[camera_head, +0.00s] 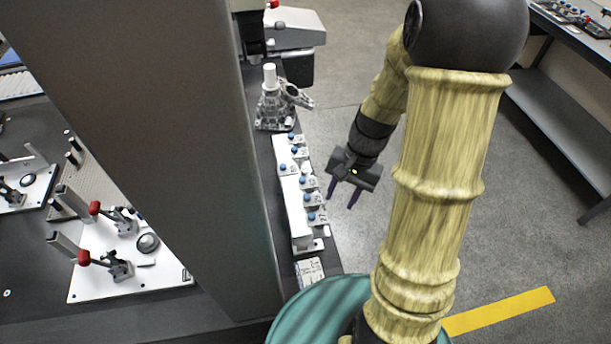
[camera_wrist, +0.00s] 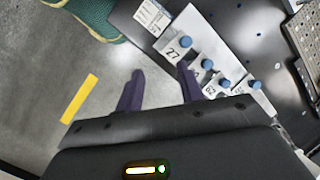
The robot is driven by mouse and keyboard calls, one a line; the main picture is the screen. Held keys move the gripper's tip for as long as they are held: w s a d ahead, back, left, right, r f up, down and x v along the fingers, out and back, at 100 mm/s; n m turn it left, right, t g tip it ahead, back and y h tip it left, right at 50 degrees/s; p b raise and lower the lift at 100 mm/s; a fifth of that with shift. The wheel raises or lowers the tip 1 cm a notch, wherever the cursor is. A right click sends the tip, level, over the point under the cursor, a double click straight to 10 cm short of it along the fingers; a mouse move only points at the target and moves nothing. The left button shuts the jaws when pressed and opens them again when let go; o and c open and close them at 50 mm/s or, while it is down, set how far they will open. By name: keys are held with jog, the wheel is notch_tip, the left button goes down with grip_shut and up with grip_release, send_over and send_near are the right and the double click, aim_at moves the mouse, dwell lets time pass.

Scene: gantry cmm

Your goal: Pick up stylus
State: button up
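My gripper (camera_head: 340,198) is open and empty, just right of a white rack (camera_head: 300,243) on the dark table's edge. In the wrist view, its two dark fingers (camera_wrist: 160,72) stand apart with grey floor between them, one close beside the rack (camera_wrist: 218,38). The rack holds several small grey numbered blocks with blue round tops; one such block (camera_wrist: 172,46), marked 27, is nearest the fingers. I cannot tell which part, if any, is the stylus.
A grey metal casting (camera_head: 270,105) stands behind the rack. A white label card (camera_head: 310,271) lies in front of it. A thick dark column (camera_head: 170,130) rises left of the rack. White plates with red-handled clamps (camera_head: 95,208) lie further left. Open floor is right of the table.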

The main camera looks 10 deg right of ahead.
jog(key=w+d+f+m+t+y+b, duration=0.6)
jog(key=w+d+f+m+t+y, duration=0.2)
jog(key=w+d+f+m+y, duration=0.3)
jog(key=d+f+m+y, duration=0.2)
jog(key=d+m, duration=0.1)
jog(key=m, duration=0.1)
jog(key=shift+m+t, duration=0.3)
jog(key=shift+w+a, duration=0.15)
jog(key=p+x, duration=0.2)
jog(key=x, duration=1)
jog(key=shift+r, duration=0.25)
jog(key=shift+a, duration=0.15)
jog(key=x, duration=0.1)
jog(key=p+x, duration=0.1)
jog(key=x, duration=0.3)
jog(key=shift+s+a+r, duration=0.15)
jog(key=shift+s+a, duration=0.05)
jog(key=shift+a, duration=0.1)
jog(key=shift+d, duration=0.2)
